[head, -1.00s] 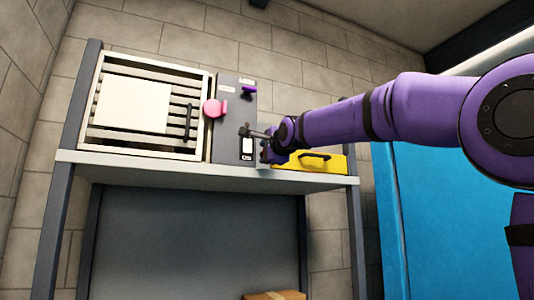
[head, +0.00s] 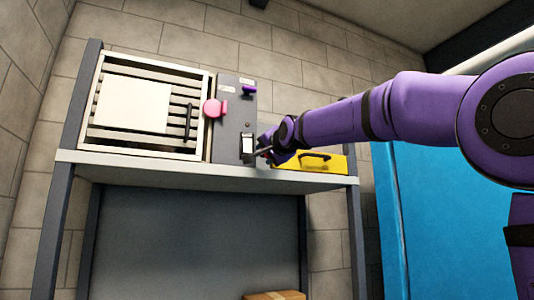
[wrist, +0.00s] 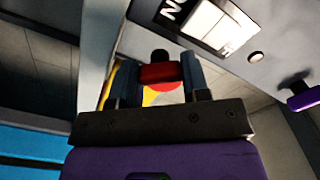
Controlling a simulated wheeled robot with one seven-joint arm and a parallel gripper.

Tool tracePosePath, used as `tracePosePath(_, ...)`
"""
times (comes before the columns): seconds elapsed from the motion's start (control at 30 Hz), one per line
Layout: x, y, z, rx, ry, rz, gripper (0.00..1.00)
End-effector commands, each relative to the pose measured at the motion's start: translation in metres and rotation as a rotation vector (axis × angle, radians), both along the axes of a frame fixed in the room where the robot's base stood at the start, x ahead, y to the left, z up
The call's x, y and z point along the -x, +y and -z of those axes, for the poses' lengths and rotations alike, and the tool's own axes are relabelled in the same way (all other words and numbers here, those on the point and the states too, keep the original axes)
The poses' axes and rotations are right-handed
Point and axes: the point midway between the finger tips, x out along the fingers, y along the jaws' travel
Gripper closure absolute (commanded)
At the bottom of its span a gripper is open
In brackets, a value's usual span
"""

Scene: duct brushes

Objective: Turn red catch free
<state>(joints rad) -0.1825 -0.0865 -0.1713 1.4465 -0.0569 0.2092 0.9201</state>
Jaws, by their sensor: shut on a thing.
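The red catch (wrist: 159,73) shows in the wrist view as a red bar between my two fingers, with a round red part just behind it and a black knob beyond. My gripper (wrist: 160,78) is shut on the red bar, one finger on each side. In the head view my gripper (head: 264,152) is at the lower right edge of the grey panel (head: 226,130), and the arm's end mostly hides the catch there.
A pink round knob (head: 215,108) sits by the slatted door (head: 135,105). A purple knob (head: 249,90) is above on the panel. A blue surface (head: 430,220) is at the right.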

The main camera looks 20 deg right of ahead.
Motion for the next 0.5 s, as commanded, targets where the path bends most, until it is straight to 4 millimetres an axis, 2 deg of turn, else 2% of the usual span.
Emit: tracePosePath(0.5,-0.0004,0.0003,0.0013,0.487,0.003,-0.001,0.81)
